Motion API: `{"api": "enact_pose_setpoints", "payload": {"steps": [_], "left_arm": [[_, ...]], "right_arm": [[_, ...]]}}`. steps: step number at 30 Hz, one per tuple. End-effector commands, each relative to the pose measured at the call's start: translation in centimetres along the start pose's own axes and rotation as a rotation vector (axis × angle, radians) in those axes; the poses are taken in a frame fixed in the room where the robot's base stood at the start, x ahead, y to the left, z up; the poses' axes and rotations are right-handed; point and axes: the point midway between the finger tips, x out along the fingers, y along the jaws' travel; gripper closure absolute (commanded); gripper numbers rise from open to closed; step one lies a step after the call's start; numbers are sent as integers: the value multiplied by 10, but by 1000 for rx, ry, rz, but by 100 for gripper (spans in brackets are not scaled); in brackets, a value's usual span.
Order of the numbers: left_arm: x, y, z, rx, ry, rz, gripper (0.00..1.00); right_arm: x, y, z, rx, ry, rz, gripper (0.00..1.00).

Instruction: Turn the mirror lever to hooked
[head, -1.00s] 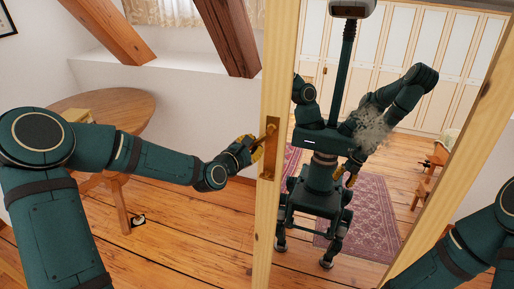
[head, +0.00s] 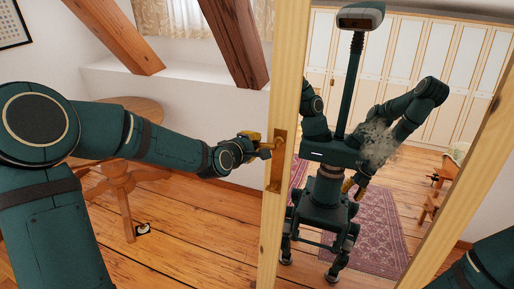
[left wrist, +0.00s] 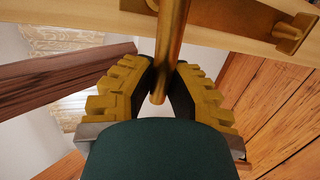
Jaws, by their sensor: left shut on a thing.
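The mirror (head: 390,190) is tall, in a pale wood frame (head: 283,80). The brass lever (head: 267,146) sits on a brass plate (head: 276,175) on the frame's left upright. In the head view the lever points left and is close to level. My left gripper (head: 250,143) is shut on the lever near its free end. In the left wrist view the lever (left wrist: 170,40) runs between the yellow-padded fingers of my left gripper (left wrist: 164,82), its tip just past them. My right gripper shows at most as a reflection; part of my right arm is at the lower right.
A round wooden table (head: 125,112) stands at the left behind my left arm. Sloping timber braces (head: 232,42) rise at the back. The plank floor (head: 190,235) left of the mirror is open. The cupboards and rug show only as reflections.

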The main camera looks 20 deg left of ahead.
Motion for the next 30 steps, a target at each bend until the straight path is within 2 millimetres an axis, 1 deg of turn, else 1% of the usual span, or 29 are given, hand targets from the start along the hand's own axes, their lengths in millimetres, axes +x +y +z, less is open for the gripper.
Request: {"api": "enact_pose_setpoints", "payload": {"steps": [7, 20, 21, 23, 30], "left_arm": [[-3, 3, -3, 50, 15, -6, 100], [-3, 4, -3, 57, 17, -6, 100], [-3, 4, -3, 57, 17, -6, 74], [-3, 4, -3, 56, 17, -6, 53], [-3, 4, -3, 55, 17, -6, 52]], "right_arm": [[1, 0, 0, 0, 1, 0, 53], [1, 0, 0, 0, 1, 0, 53], [1, 0, 0, 0, 1, 0, 53], [1, 0, 0, 0, 1, 0, 53], [1, 0, 0, 0, 1, 0, 53]]}}
